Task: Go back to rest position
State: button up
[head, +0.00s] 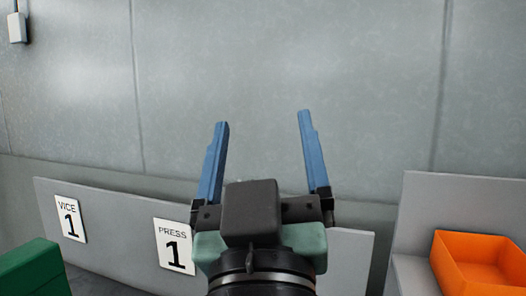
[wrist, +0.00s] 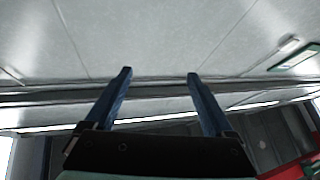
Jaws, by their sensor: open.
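My gripper (head: 262,120) is raised in front of the grey wall in the head view. Its two blue fingers point up and stand wide apart, with nothing between them. In the wrist view the same gripper (wrist: 160,76) shows open and empty against a pale grey panelled surface. No object touches the fingers in either view.
In the head view a grey panel (head: 112,222) below carries a "VICE 1" label (head: 70,219) and a "PRESS 1" label (head: 174,247). A green box (head: 35,272) stands at lower left. An orange bin (head: 480,264) sits at lower right.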

jog(key=s+r+m+t, duration=0.2)
jog(key=s+r+t, duration=0.1)
jog(key=s+r, duration=0.3)
jog(key=shift+r, duration=0.25)
jog(key=shift+f, duration=0.15)
notch_tip(320, 180, down, 6)
jog(key=b, duration=0.6)
